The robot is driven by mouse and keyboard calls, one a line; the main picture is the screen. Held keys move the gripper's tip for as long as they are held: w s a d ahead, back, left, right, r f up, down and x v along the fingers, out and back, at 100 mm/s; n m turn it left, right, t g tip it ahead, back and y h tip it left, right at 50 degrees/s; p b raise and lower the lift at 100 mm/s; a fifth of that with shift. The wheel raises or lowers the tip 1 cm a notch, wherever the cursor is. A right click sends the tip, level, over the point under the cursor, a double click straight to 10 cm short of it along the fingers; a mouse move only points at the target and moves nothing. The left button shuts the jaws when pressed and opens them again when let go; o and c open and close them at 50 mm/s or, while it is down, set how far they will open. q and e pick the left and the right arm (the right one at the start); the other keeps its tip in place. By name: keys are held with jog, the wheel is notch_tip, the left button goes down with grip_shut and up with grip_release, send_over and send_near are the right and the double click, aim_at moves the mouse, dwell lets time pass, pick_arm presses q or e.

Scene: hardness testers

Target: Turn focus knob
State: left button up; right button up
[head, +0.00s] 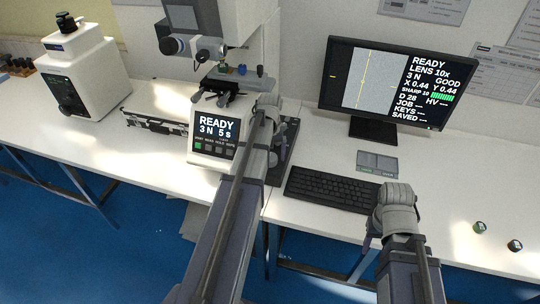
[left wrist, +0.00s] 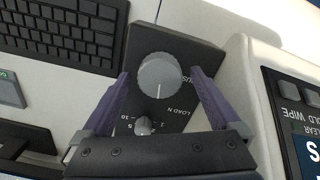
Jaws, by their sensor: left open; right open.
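The focus knob (left wrist: 160,75) is a large grey round dial with a white line, on a dark control box (left wrist: 185,45) in the left wrist view. The label beside it is partly hidden, ending in "US". My left gripper (left wrist: 159,78) is open, with one finger on each side of the knob; I cannot tell whether either finger touches it. A smaller load knob (left wrist: 143,125) sits below, between the fingers. In the head view my left gripper (head: 270,106) is over the dark box (head: 287,140) and hides the knob. My right gripper (head: 374,230) is open and empty near the table's front edge.
The tester (head: 215,145) reads READY, 3 N, 5 s. The monitor (head: 390,85) shows SHARP 10 with a green bar. A keyboard (head: 330,188) and a small keypad (head: 377,163) lie right of the box. Two small round pieces (head: 480,228) stand far right.

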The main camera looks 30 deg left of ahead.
aim_at(270, 157)
pick_arm(q)
notch_tip(270, 157, up, 8)
jog(key=p, duration=0.8)
jog(key=shift+f, duration=0.1)
dwell(0.8)
jog(key=s+d+m, duration=0.5)
jog(key=s+d, duration=0.3)
jog(key=d, duration=0.7)
jog(key=s+d+m+y, duration=0.1)
jog(key=s+d+m, duration=0.4)
jog(key=d, duration=1)
jog(key=s, duration=0.3)
jog(key=shift+m, duration=0.4)
